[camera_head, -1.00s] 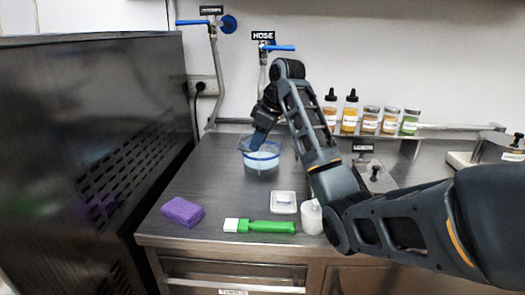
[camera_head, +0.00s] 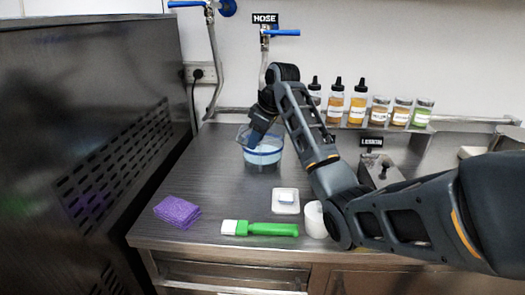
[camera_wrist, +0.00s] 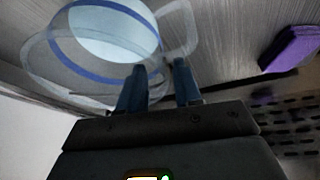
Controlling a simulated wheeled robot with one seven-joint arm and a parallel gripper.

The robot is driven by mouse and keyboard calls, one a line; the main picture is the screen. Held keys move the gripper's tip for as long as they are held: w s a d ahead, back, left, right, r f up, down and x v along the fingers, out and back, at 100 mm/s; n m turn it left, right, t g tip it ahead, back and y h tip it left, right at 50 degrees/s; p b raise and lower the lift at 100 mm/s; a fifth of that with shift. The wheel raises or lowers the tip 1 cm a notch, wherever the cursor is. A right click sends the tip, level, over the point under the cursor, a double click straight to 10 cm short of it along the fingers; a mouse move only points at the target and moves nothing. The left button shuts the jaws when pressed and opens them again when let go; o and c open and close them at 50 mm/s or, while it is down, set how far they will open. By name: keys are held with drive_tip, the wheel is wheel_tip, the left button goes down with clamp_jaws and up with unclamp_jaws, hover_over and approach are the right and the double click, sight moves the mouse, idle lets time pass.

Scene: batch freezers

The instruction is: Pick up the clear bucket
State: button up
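The clear bucket (camera_head: 264,160) stands upright on the steel counter, towards its back left. It has a blue band and a pale liquid inside. In the wrist view the bucket (camera_wrist: 88,75) fills the upper left, its clear side handle (camera_wrist: 190,32) pointing right. My gripper (camera_head: 253,141) reaches down to the bucket's left rim from above. In the wrist view the two blue fingers of my gripper (camera_wrist: 159,67) are apart, with a gap between them, close to the rim and handle. I cannot tell whether they touch the bucket.
A purple sponge (camera_head: 177,212), a green-handled brush (camera_head: 270,229), a small white dish (camera_head: 285,203) and a white container (camera_head: 315,220) lie near the counter's front. Bottles and jars (camera_head: 380,110) line the back. A dark machine (camera_head: 90,150) stands left.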

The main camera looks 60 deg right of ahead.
drive_tip(key=shift+x, duration=1.2)
drive_tip(key=shift+c, duration=0.4)
clamp_jaws()
drive_tip(key=shift+r, duration=0.1)
